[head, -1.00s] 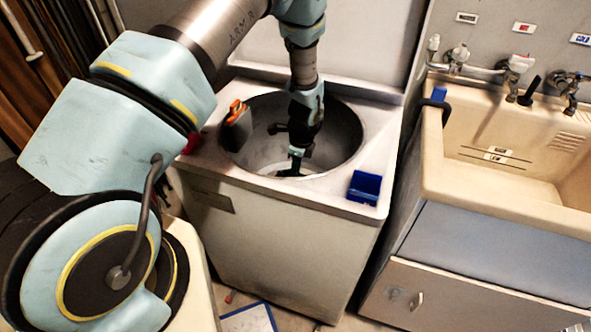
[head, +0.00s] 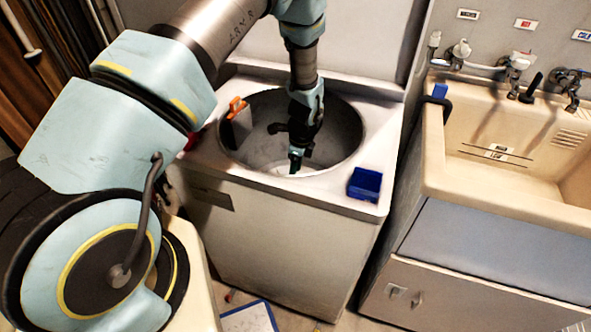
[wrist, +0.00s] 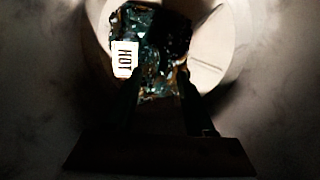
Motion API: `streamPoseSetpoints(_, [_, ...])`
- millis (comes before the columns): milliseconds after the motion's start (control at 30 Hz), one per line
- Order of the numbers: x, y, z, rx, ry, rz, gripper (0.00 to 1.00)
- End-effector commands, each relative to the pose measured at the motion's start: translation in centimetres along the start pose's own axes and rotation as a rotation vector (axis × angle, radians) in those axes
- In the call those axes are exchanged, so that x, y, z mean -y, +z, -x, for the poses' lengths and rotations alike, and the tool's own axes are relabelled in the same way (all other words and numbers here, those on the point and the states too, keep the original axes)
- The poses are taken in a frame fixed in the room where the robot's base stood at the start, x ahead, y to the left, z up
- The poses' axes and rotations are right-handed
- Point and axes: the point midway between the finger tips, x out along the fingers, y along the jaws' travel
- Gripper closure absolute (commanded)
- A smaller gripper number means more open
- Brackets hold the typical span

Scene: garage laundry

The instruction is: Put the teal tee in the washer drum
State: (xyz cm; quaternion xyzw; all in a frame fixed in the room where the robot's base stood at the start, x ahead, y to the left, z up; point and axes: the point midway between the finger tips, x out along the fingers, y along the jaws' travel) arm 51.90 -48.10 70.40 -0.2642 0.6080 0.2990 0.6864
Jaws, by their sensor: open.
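The washer drum (head: 345,130) is a round grey tub sunk in the top of the white washer (head: 275,230). My gripper (head: 296,157) points down inside the drum, below its rim. In the wrist view my gripper (wrist: 160,92) has its two dark fingers apart. A dark teal crumpled cloth, apparently the teal tee (wrist: 155,50), lies beyond and between the fingertips, with a white tag reading HOT on it. The wrist view is very dark, so I cannot tell whether the fingers touch the cloth. I cannot pick the cloth out in the head view.
An orange and grey item (head: 238,118) sits at the drum's left rim. A blue box (head: 365,184) stands on the washer's front right corner. A beige sink (head: 500,170) with taps is to the right. A blue-edged item (head: 250,318) lies on the floor.

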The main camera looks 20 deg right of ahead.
Motion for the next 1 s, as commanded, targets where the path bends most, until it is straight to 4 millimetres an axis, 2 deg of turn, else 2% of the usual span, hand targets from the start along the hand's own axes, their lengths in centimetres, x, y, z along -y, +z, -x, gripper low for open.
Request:
streamPoseSetpoints(233, [0.1,0.1,2.9,-0.001,-0.004,0.001,0.46])
streamPoseSetpoints(500, [0.1,0.1,8.2,-0.001,-0.005,0.001,0.46])
streamPoseSetpoints(700, [0.1,0.1,11.4,-0.001,-0.003,0.001,0.46])
streamPoseSetpoints(833, [0.0,0.1,12.6,0.0,-0.001,0.001,0.46])
streamPoseSetpoints(1000, [0.0,0.1,13.1,0.0,0.001,0.0,0.46])
